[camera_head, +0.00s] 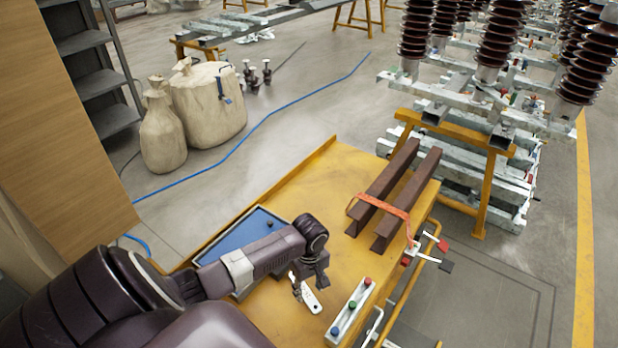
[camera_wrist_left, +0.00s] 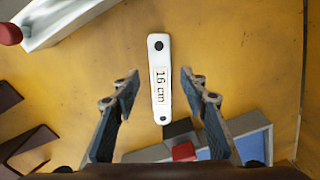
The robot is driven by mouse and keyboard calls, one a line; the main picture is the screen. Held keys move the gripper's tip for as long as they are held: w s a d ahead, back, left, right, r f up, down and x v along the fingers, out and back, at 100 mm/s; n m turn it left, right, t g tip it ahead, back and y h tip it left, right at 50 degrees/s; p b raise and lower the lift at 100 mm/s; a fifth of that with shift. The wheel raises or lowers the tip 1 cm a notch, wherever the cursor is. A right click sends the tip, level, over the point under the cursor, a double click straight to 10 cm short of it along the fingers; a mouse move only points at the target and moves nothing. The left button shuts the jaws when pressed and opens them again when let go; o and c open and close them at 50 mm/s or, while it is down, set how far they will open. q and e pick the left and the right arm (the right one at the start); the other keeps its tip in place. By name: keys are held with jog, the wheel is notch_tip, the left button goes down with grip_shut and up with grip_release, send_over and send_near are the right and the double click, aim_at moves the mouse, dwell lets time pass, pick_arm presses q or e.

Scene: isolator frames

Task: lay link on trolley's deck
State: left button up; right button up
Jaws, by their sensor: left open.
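The link (camera_head: 312,301) is a flat white strip with a dark hole at each end and a "16 cm" label. It also shows in the left wrist view (camera_wrist_left: 160,92), apparently lying on the yellow deck of the trolley (camera_head: 290,190), clear of the fingers. My left gripper (camera_head: 302,288) hangs just over the link. In the left wrist view its two fingers (camera_wrist_left: 159,78) are apart, one on each side of the link, with gaps showing. The gripper hides part of the link in the head view. My right gripper is not in view.
A blue tray (camera_head: 253,232) lies on the deck beside my left forearm. A pale bar with coloured knobs (camera_head: 349,309) is near the right edge. Brown steel beams (camera_head: 405,205) with an orange strap (camera_head: 383,205) lie at the far end. Bare deck separates them.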

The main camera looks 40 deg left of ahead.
aim_at(310, 297)
pick_arm(q)
notch_tip(310, 297, up, 9)
dwell(0.3)
jog(key=shift+d, duration=0.15)
dwell(0.4)
